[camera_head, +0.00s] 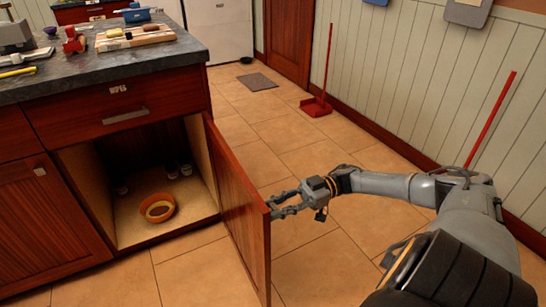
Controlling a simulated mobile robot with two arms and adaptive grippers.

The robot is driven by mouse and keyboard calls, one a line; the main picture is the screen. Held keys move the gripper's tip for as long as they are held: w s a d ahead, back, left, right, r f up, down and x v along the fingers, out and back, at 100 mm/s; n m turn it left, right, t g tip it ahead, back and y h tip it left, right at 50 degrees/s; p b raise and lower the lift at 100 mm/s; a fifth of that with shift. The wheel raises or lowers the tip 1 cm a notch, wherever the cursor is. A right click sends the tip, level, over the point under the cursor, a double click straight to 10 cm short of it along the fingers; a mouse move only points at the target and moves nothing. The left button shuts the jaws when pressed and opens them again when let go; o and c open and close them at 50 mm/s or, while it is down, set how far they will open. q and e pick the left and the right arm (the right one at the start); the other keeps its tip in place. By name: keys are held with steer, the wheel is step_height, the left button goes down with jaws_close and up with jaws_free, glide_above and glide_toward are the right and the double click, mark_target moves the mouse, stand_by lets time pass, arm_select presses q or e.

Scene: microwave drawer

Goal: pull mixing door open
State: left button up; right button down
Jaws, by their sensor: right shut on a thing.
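The mixing door (238,205) is a reddish-brown wooden cabinet door under the dark counter. It stands swung wide out from the cabinet, with its inner face toward the left. My right gripper (275,207) is at the door's free edge, on its outer side, with the fingers closed there. The door's handle is hidden behind the panel, so I cannot see the exact grip. My left gripper is not in view.
The open cabinet holds an orange bowl (157,208) and a few small items behind it. A closed drawer (120,103) is above. Tools and a board (135,38) lie on the counter. A red dustpan (316,106) stands by the wall. The tiled floor around the door is clear.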

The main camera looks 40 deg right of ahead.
stand_by(0.3)
steer(key=c, duration=1.1)
jaws_free()
steer(key=shift+d, duration=0.15)
steer(key=v, duration=1.2)
